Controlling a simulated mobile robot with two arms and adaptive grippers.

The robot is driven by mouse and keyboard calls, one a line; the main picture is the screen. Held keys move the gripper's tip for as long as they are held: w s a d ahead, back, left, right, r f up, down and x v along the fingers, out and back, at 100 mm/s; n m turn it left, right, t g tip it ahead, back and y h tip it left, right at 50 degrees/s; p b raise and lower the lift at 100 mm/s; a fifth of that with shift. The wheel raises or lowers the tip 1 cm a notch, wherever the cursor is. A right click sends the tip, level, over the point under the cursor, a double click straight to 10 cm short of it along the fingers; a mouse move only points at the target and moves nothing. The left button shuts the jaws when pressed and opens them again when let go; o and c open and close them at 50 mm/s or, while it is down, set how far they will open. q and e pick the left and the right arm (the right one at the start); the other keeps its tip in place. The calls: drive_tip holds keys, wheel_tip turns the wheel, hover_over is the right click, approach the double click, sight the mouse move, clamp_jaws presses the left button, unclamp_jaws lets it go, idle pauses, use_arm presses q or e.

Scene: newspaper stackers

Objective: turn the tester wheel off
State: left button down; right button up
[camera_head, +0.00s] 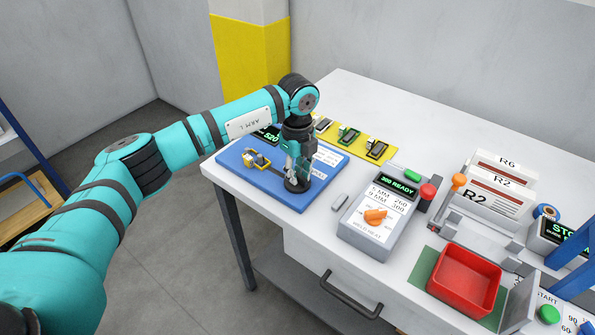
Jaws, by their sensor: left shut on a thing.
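My left gripper (294,174) points down over the right part of a blue tester board (242,176) on the white table. It is shut on a dark round piece at the board's surface, which I take to be the tester wheel (297,186). The fingers and wrist hide most of the wheel, so its setting cannot be read. A small green-lit display (268,136) at the board's back edge shows about "520", partly covered by my arm. A small yellow and grey fixture (257,160) sits on the board's left part. My right gripper is not in view.
Right of the board stands a grey weld-heat box (367,246) with an orange knob (376,216). A yellow strip (355,139) with small parts lies behind. A red bin (465,281) sits at the front right. Bare table (440,130) lies towards the back.

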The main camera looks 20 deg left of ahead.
sight(297, 174)
use_arm(q)
drive_tip(key=shift+w+r+n, duration=0.1)
drive_tip(key=shift+r+n, duration=0.05)
drive_tip(key=shift+n, duration=0.75)
drive_tip(key=c, duration=1.3)
unclamp_jaws()
wheel_tip(297, 174, up, 12)
drive_tip(key=shift+f, duration=0.1)
